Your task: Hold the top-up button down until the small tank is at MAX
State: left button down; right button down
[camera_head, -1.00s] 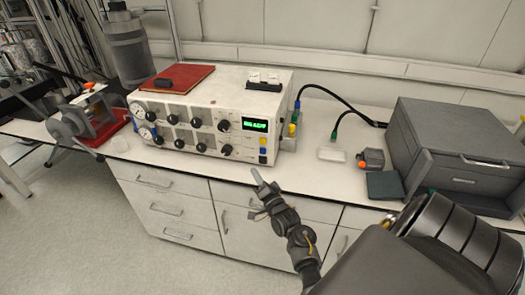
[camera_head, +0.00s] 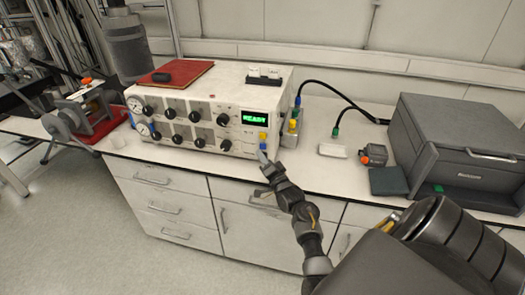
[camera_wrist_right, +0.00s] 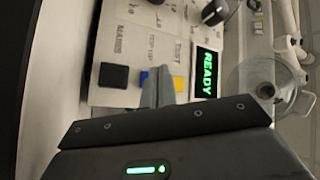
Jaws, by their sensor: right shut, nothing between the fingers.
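The white control unit (camera_head: 215,100) stands on the bench with a green display (camera_head: 254,117) reading READY. Below the display are a yellow button (camera_head: 263,135) and a blue button (camera_head: 263,146). In the right wrist view the blue top-up button (camera_wrist_right: 145,80) shows only in part behind my fingers, between the black mains button (camera_wrist_right: 114,76) and the yellow test button (camera_wrist_right: 178,83). My right gripper (camera_head: 262,157) is shut and empty, its tips at or just before the blue button; I cannot tell whether they touch it. I cannot make out the small tank's level or MAX mark. My left gripper is out of view.
A red book (camera_head: 176,73) lies on the unit. Hoses plug in at its right side. A small white tray (camera_head: 332,150), a dark device with an orange part (camera_head: 374,155) and a grey box (camera_head: 455,145) stand to the right. A clear round vessel (camera_wrist_right: 265,85) shows in the wrist view.

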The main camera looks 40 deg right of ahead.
jog(key=shift+w+d, duration=0.3)
jog(key=shift+d, duration=0.15)
jog(key=shift+d, duration=0.1)
dwell(1.8)
jog(key=shift+w+d, duration=0.25)
jog(key=shift+w+d+b, duration=0.25)
jog(key=shift+d+b, duration=0.05)
jog(key=shift+d, duration=0.05)
dwell(0.7)
jog(key=shift+s+a, duration=0.1)
jog(key=shift+a, duration=0.05)
dwell(3.8)
jog(key=shift+s+a+p, duration=0.45)
jog(key=shift+a+p, duration=0.1)
jog(key=shift+p, duration=0.1)
